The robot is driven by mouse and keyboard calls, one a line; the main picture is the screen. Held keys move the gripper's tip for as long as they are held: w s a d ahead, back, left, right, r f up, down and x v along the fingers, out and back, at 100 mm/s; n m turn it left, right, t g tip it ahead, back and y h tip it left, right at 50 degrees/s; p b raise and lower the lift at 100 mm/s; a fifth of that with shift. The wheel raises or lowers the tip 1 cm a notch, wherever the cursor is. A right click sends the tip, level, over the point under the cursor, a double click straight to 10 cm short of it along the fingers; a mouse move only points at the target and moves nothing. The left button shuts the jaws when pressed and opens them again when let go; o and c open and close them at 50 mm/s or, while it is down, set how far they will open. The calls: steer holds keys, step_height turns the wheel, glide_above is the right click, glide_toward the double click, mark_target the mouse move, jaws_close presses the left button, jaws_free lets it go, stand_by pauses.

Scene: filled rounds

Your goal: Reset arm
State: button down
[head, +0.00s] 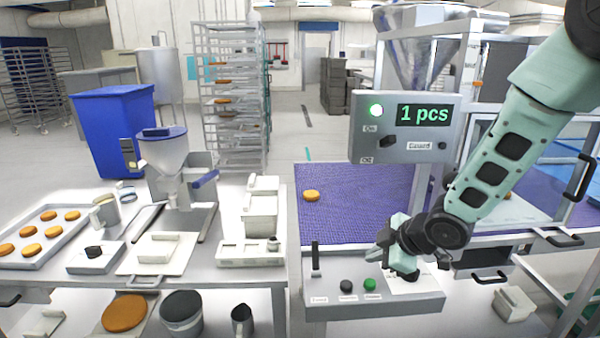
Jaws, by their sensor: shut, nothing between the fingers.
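My arm reaches in from the upper right in the head view. My gripper (405,268) is low over the right part of the grey control panel (325,289), just right of the green button (370,284) and the black button (346,286). It looks shut and holds nothing. I cannot tell whether its fingertips touch the panel. A black lever (315,259) stands upright at the panel's left end.
A purple mesh belt (350,215) behind the panel carries one orange-brown round (312,196). On the left, a metal table holds a tray (18,258) of several rounds, a hopper machine (165,155) and white containers (260,215). A blue bin (105,125) stands behind.

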steer(key=s+a+r+m+g+h, duration=0.1)
steer(key=s+r+m+g, duration=0.1)
steer(key=s, duration=0.8)
steer(key=s+a+r+m+g+h, duration=0.1)
steer(key=s+a+r+m+g, duration=0.1)
steer(key=s, duration=0.8)
steer(key=s+a+r+m+g+h, duration=0.2)
steer(key=s+r+m, duration=0.2)
steer(key=s, duration=0.6)
steer(key=shift+s+a+r, duration=0.2)
steer(key=shift+s+r, duration=0.2)
steer(key=shift+r, duration=0.3)
stand_by(4.3)
